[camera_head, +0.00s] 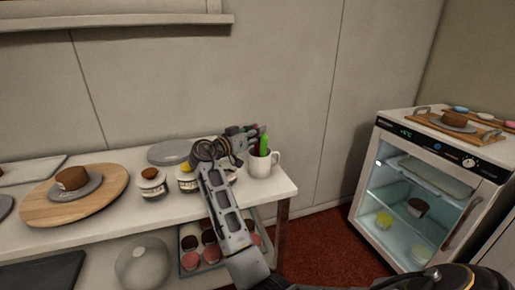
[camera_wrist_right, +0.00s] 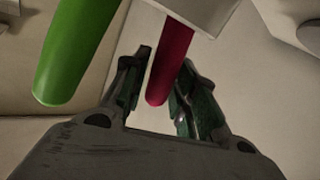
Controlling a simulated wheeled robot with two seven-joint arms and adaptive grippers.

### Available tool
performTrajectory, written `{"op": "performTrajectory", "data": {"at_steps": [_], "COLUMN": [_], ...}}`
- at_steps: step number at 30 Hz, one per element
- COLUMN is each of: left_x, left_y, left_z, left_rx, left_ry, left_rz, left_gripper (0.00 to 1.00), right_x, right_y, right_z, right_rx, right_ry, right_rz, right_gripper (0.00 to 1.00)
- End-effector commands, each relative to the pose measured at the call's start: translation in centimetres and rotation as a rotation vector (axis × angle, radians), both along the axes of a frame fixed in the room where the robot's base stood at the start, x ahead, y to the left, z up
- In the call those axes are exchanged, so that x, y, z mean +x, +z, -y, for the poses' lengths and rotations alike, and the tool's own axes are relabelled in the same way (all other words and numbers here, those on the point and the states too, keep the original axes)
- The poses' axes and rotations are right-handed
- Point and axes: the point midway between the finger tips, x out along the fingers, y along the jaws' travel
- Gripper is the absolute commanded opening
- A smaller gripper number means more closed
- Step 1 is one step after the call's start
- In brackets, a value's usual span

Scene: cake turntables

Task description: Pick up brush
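A white mug (camera_head: 262,165) stands near the right end of the white table and holds upright handles. A green handle (camera_head: 264,144) rises from it; a green handle (camera_wrist_right: 65,60) is also at the left of the wrist view. A red handle (camera_wrist_right: 171,72) lies between the fingers of my right gripper (camera_wrist_right: 165,68). These fingers are open, with a gap to the handle on the left; the right finger is close to it. In the head view, my right gripper (camera_head: 248,133) is at the mug's top. Which handle is the brush cannot be told. My left gripper is not in view.
Jars (camera_head: 151,184) and a wooden board (camera_head: 36,207) with a small cake (camera_head: 72,177) are on the table to the left. A tray of cakes (camera_head: 203,262) is on the shelf below. A glass-fronted cooler (camera_head: 375,185) stands at right, across a red floor.

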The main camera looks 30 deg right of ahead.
Motion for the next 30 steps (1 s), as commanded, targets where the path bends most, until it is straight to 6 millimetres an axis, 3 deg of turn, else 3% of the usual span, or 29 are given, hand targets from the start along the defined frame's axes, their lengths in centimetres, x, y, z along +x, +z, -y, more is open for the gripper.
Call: {"op": "performTrajectory", "data": {"at_steps": [6, 20, 30], "left_x": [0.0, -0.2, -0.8], "left_y": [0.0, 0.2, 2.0], "left_z": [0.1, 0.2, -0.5], "left_rx": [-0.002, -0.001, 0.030], "left_ry": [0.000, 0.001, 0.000], "left_rz": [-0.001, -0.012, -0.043], "left_gripper": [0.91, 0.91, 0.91], "right_x": [0.0, 0.0, 0.0], "right_y": [0.0, 0.9, 5.0], "right_z": [0.0, 0.0, 0.0], "right_rx": [0.000, -0.001, 0.000], "right_ry": [0.000, 0.000, 0.000], "right_rz": [0.000, 0.001, 0.003], "right_gripper": [0.00, 0.00, 0.00]}}
